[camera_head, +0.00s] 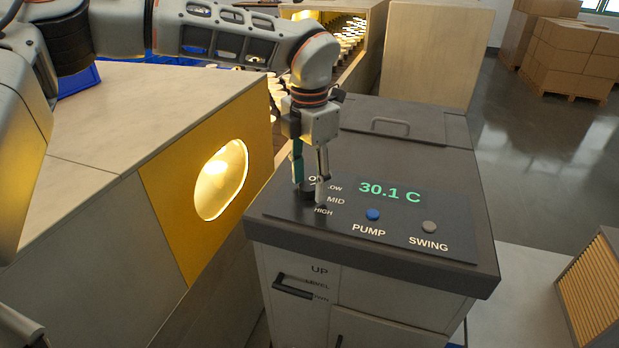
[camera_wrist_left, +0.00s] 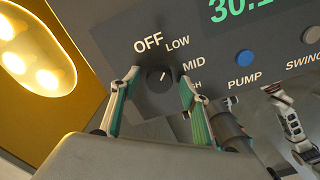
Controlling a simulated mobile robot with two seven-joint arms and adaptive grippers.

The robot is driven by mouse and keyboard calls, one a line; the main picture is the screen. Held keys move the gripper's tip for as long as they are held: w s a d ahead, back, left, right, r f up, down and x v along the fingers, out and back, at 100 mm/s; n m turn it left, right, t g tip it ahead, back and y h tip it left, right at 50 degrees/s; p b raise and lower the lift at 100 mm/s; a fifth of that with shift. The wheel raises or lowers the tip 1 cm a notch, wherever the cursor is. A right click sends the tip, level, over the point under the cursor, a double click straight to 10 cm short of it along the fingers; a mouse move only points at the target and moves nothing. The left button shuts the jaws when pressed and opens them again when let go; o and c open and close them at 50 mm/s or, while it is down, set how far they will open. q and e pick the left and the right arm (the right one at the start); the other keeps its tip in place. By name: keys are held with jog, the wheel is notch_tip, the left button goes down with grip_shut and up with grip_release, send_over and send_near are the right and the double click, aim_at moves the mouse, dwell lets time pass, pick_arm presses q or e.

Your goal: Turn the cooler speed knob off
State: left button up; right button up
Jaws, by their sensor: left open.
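The dark round speed knob (camera_wrist_left: 160,79) sits on the cooler's control panel, among the labels OFF, LOW, MID and HIGH. Its white mark points up and to the right, away from OFF and roughly toward LOW or MID; I cannot tell which exactly. My left gripper (camera_wrist_left: 158,80) points down at the panel, open, with one finger on each side of the knob. A gap shows between the fingers and the knob. In the head view my left gripper (camera_head: 310,190) stands over the panel's left end and partly hides the knob and labels. My right gripper is not clearly shown.
The panel also holds a blue PUMP button (camera_head: 372,214), a grey SWING button (camera_head: 429,227) and a display reading 30.1 C (camera_head: 389,192). A yellow panel with a lit round window (camera_head: 221,180) stands close left. A handle (camera_head: 390,123) rises from the cooler top.

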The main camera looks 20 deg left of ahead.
pick_arm(q)
jog(key=c, duration=1.1)
pick_arm(e)
jog(key=shift+s+a+f, duration=0.1)
jog(key=shift+f, duration=0.1)
